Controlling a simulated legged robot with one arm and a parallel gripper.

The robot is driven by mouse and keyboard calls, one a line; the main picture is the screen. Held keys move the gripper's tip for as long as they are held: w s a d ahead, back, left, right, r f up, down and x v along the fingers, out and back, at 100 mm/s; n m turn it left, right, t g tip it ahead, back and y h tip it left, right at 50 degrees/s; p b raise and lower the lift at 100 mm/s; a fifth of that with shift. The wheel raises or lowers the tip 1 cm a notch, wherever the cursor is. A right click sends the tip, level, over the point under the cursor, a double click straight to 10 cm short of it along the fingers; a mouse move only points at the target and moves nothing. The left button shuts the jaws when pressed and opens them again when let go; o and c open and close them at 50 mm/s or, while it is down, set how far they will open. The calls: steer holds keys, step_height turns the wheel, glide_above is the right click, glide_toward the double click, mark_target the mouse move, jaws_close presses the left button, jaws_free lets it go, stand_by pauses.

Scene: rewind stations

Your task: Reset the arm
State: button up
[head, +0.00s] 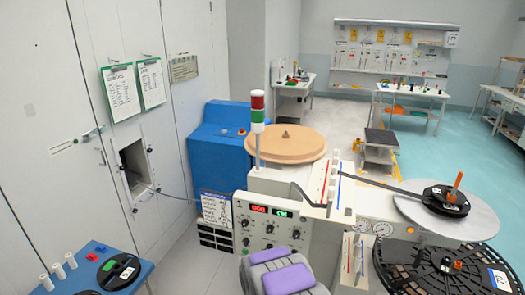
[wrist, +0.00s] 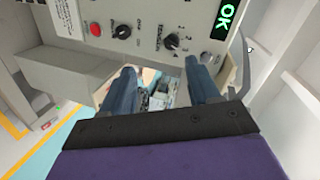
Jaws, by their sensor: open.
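My arm shows as grey and purple links (head: 283,275) at the bottom middle of the head view. My gripper (wrist: 160,80) shows in the wrist view with its two blue-grey fingers apart and nothing between them. It is in front of the lower part of the rewind station's control panel (wrist: 140,25). In the head view the fingers are hidden behind or below my arm. The control panel (head: 268,228) has red and green displays and several dark knobs. In the wrist view a green "OK" display (wrist: 225,18) and a red button (wrist: 95,28) are visible.
A tan disc (head: 290,140) and a red-green signal tower (head: 257,120) stand behind the panel. A grey disc with a black reel (head: 445,197) and a dark slotted turntable (head: 440,268) are at right. A blue table with reels (head: 75,280) is at lower left. Floor is open at back right.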

steer(key=s+a+r+n+g+y+b, duration=0.2)
steer(key=s+r+n+g+y, duration=0.3)
steer(key=s+r+n+g, duration=0.75)
steer(key=s+d+r+n+g, duration=0.1)
steer(key=s+d+r, duration=0.1)
steer(key=s, duration=1.1)
steer(key=s+d+r+n+g+b, duration=0.1)
steer(key=s+d+r+n, duration=0.1)
steer(key=s, duration=1)
steer(key=s+d+r+n+g+b, duration=0.1)
steer(key=s+d+r, duration=0.3)
steer(key=s, duration=0.9)
steer(key=shift+s+d+r+n+g+h, duration=0.3)
steer(key=shift+r+n+g+h, duration=0.1)
steer(key=shift+r+n, duration=0.3)
steer(key=shift+a, duration=0.1)
